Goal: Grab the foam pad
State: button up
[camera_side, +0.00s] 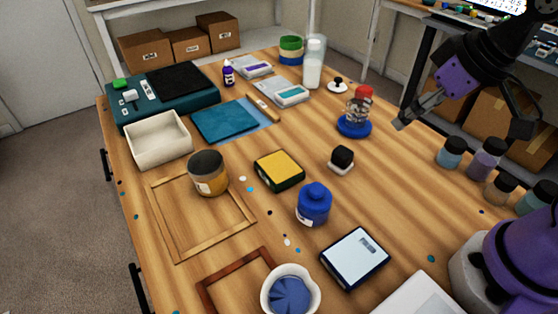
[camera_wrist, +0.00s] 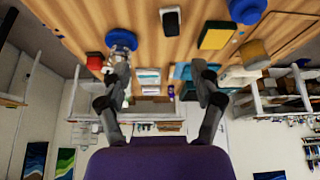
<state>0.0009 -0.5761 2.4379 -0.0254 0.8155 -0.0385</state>
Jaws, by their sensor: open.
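A yellow-topped block with a dark green lower layer (camera_side: 279,170), which looks like the foam pad, lies flat near the middle of the wooden table. It also shows at the top right of the wrist view (camera_wrist: 216,35). My gripper (camera_side: 462,125) is in the air at the upper right of the side view, well apart from the pad. In the wrist view my gripper's fingers (camera_wrist: 160,68) are spread wide with nothing between them. The pad lies beyond the right finger there and nothing covers it.
Near the pad stand a blue bottle (camera_side: 314,205), an amber jar (camera_side: 208,173) and a small black-topped white block (camera_side: 342,160).

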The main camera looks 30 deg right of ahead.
jog(key=n+g, duration=0.1)
jog(key=n, duration=0.1)
send_near(345, 151)
jog(key=shift+y, duration=0.4)
jog(key=x, duration=0.4)
jog(key=shift+w+d+f, duration=0.2)
jog(key=shift+w+d, duration=0.05)
jog(key=shift+d, duration=0.15)
jog(key=shift+x, duration=3.15)
jog(key=shift+s+a, duration=0.1)
jog(key=shift+s, duration=0.05)
jog(key=shift+c, duration=0.4)
grip_shut()
